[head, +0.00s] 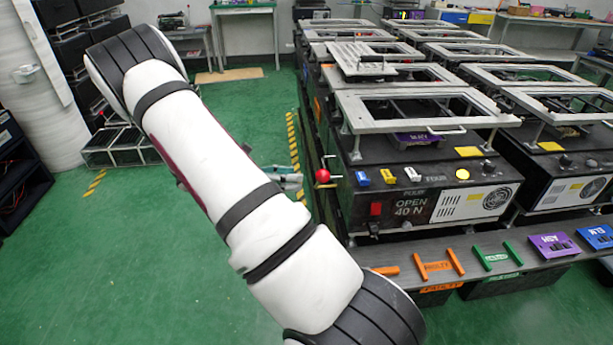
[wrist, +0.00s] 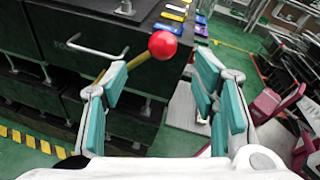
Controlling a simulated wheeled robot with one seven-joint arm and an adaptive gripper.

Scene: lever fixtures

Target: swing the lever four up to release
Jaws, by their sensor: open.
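The lever's red ball knob (head: 322,175) is at the left front side of the black fixture box (head: 400,215) marked FOUR and OPEN 40 N. In the wrist view the red ball (wrist: 163,45) shows large, between and just beyond my fingertips. My gripper (wrist: 163,68) is open, with one teal-padded finger on each side of the ball's line. I see no clear contact with the ball. In the head view only a bit of my gripper (head: 287,172) shows, just left of the ball; my arm hides the rest. The lever's shaft is partly hidden.
A metal frame (head: 440,98) stands on top of the box. More framed fixtures stand behind and to the right. A front shelf holds orange (head: 437,266) and green (head: 497,256) handles and a purple block (head: 552,245). Green floor left of the row is open.

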